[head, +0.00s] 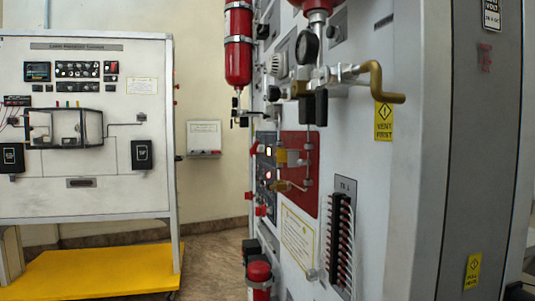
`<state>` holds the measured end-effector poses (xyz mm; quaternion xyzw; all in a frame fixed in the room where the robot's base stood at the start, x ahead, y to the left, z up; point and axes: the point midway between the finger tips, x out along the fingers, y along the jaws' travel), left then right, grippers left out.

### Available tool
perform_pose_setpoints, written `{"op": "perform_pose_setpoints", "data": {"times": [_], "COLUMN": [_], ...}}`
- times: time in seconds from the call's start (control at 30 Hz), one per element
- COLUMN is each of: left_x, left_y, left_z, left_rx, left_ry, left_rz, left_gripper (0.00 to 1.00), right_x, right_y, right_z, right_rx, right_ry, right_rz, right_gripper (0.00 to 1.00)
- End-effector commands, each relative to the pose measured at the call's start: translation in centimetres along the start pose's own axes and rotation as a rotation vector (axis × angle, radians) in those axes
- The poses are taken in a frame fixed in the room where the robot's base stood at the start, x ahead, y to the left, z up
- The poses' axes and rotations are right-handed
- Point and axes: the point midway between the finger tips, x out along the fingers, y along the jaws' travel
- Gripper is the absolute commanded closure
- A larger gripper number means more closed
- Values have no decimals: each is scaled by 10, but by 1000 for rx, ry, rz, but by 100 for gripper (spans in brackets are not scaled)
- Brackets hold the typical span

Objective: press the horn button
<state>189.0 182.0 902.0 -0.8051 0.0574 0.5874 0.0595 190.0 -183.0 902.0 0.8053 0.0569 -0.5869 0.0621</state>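No button in the head view can be read as the horn button. A narrow dark control panel (265,190) on the side of the grey trainer cabinet is seen at a steep angle. It carries a lit white indicator (268,151), a lit red indicator (268,175) and small red parts (256,149) along its left edge. Its labels are too small to read. Brass valves and pipes on a red plate (303,165) stand just right of it. Neither of my grippers can be made out in the view.
A red cylinder (238,45), a gauge (307,47) and a curved brass pipe (376,80) stick out from the cabinet. Another red cylinder (259,280) is low down. A white trainer board (90,190) with a yellow base (95,270) stands left. Floor between (212,255) is clear.

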Motion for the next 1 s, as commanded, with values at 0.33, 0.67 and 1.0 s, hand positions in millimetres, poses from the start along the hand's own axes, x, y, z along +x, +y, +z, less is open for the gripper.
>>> {"op": "perform_pose_setpoints", "data": {"times": [0.33, 0.67, 1.0], "left_x": [0, 0, 0], "left_y": [0, -2, -3], "left_z": [0, 0, 0], "left_rx": [0, 6, 9], "left_ry": [1, 1, 1], "left_rz": [0, -5, -8], "left_gripper": [0, 0, 0], "right_x": [0, 0, 0], "right_y": [0, 0, 0], "right_z": [0, 0, 0], "right_rx": [-1, -1, -1], "right_ry": [0, 0, 1], "right_rz": [0, 0, 0], "right_gripper": [100, 100, 100]}}
